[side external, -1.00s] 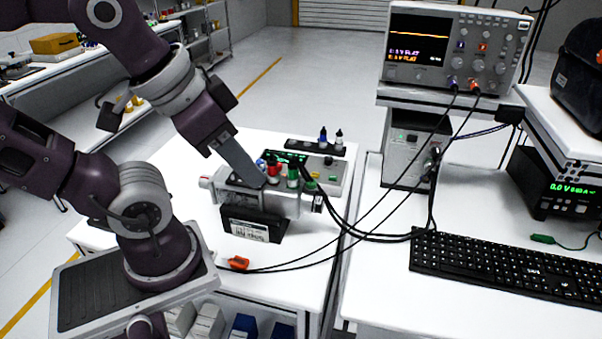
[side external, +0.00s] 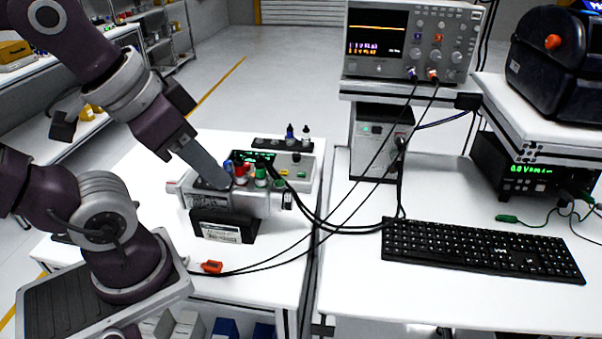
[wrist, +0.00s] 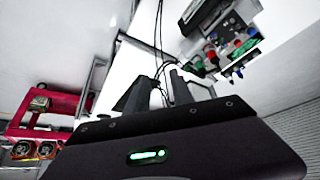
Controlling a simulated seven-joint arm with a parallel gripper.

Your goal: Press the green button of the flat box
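The flat box (side external: 304,172) is grey, with a green-lit display, and lies on the white table. Red (side external: 240,170), blue and green (side external: 261,176) caps or knobs stand close together at its front; I cannot tell which green part is the button. Coloured parts (wrist: 228,50) show at upper right there.
Two small bottles (side external: 298,134) stand on a dark strip behind the box. Black cables (side external: 305,225) loop to its right, and an orange clip (side external: 212,267) lies in front. A keyboard (side external: 480,250) and an oscilloscope (side external: 412,40) stand on the right. The table's front is mostly clear.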

